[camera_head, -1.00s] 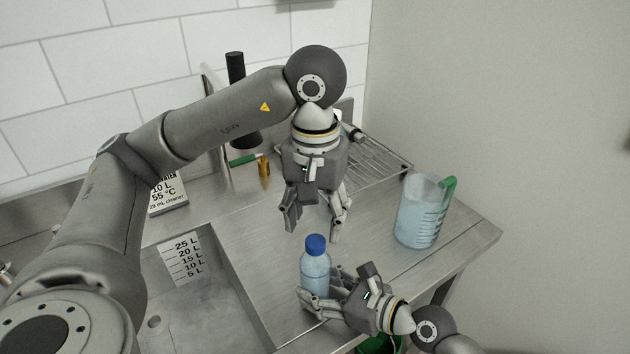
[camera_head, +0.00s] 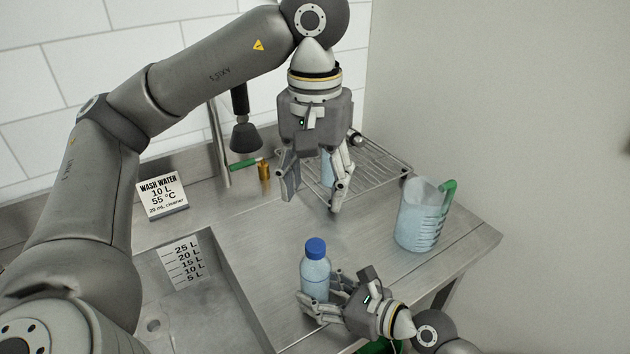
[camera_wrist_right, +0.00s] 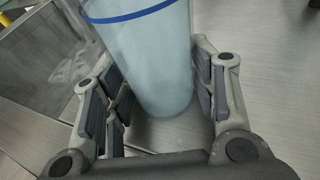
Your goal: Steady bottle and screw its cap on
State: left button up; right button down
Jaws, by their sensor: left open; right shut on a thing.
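The bottle (camera_head: 315,277) stands upright on the steel counter, pale blue and clear, with the blue cap (camera_head: 315,248) sitting on its top. My right gripper (camera_head: 318,302) is shut around the bottle's lower body from the right. In the right wrist view the bottle (camera_wrist_right: 150,65) stands between the fingers of the gripper (camera_wrist_right: 165,95), with a blue ring at the top edge of the picture; the cap is out of that view. My left gripper (camera_head: 312,203) is open, pointing down, above and behind the bottle, apart from the cap. Whether the cap is fully threaded cannot be seen.
A measuring jug (camera_head: 420,215) with a green handle stands right of the bottle near the counter's edge. A wire rack (camera_head: 385,170) lies behind. A sink (camera_head: 185,300) with litre marks opens at left. A wash water sign (camera_head: 162,195) stands behind it.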

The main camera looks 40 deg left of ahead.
jog(key=c, duration=1.3)
grip_release()
jog(key=o, duration=0.8)
jog(key=shift+o, duration=1.3)
jog(key=v, duration=1.2)
